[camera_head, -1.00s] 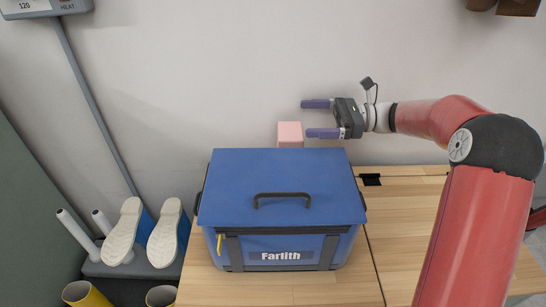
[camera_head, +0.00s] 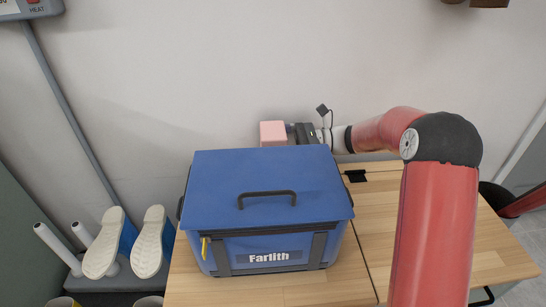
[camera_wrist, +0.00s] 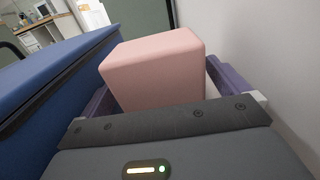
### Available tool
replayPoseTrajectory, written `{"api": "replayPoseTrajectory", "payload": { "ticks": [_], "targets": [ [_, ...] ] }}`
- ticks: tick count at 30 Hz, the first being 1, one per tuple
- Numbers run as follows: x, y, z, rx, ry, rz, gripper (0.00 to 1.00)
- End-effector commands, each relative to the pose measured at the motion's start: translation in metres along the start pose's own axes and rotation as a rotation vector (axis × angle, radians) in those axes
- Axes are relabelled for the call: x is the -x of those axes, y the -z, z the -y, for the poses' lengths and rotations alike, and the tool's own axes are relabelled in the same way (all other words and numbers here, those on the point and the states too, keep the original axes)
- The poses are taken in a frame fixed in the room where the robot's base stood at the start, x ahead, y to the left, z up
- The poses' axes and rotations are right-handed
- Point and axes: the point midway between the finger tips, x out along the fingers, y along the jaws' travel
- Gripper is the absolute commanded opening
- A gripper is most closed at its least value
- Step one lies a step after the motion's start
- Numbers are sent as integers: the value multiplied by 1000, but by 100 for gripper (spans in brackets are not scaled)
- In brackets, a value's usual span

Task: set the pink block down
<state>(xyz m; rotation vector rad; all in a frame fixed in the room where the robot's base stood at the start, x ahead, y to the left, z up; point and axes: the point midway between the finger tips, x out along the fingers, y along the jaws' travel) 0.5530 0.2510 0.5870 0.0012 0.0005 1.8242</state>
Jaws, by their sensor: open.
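The pink block (camera_head: 273,133) shows just behind the back edge of the blue cooler box (camera_head: 265,180) in the head view. Its lower part is hidden by the box, so I cannot see what it rests on. My gripper (camera_head: 290,129) is at the block's right side, low behind the box. In the wrist view the pink block (camera_wrist: 155,70) lies between my two purple fingers. The jaws are open around it, with a visible gap at the right finger (camera_wrist: 232,82).
The blue box's side (camera_wrist: 50,80) runs close along the left of my gripper, and the wall (camera_wrist: 270,60) is close on the right. Bare wooden tabletop (camera_head: 400,200) lies right of the box. White-soled shoes (camera_head: 103,245) stand on a rack at left.

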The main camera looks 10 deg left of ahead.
Motion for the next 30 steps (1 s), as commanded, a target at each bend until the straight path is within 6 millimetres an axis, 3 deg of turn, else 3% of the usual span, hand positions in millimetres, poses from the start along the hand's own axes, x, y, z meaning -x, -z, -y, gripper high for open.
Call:
{"api": "replayPoseTrajectory", "payload": {
  "ticks": [5,12,30],
  "targets": [
    [-25,0,0,1,-2,-1,100],
    [-26,0,0,1,0,-1,97],
    [-26,0,0,1,0,-1,19]
  ]
}}
